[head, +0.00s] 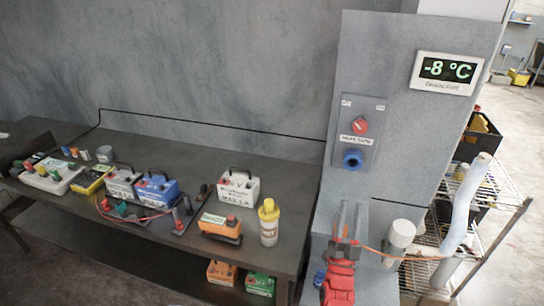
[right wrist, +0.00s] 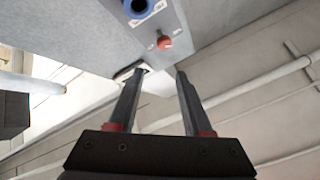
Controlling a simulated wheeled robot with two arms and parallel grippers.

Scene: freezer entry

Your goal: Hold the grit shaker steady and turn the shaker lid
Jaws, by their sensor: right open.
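My right gripper (head: 352,206) is to the right of the shaker, beyond the bench end and in front of the grey panel. It points upward, open and apart from the shaker. In the right wrist view its two fingers (right wrist: 160,75) are spread with nothing between them. The shaker is not visible in that view. My left gripper is not in view.
The bench (head: 140,222) holds several batteries; an orange one (head: 220,230) lies just left of the shaker. The grey panel (head: 385,75) carries a red knob (head: 360,126), a blue socket (head: 352,159) and a temperature display (head: 447,72). A wire rack (head: 500,200) stands at right.

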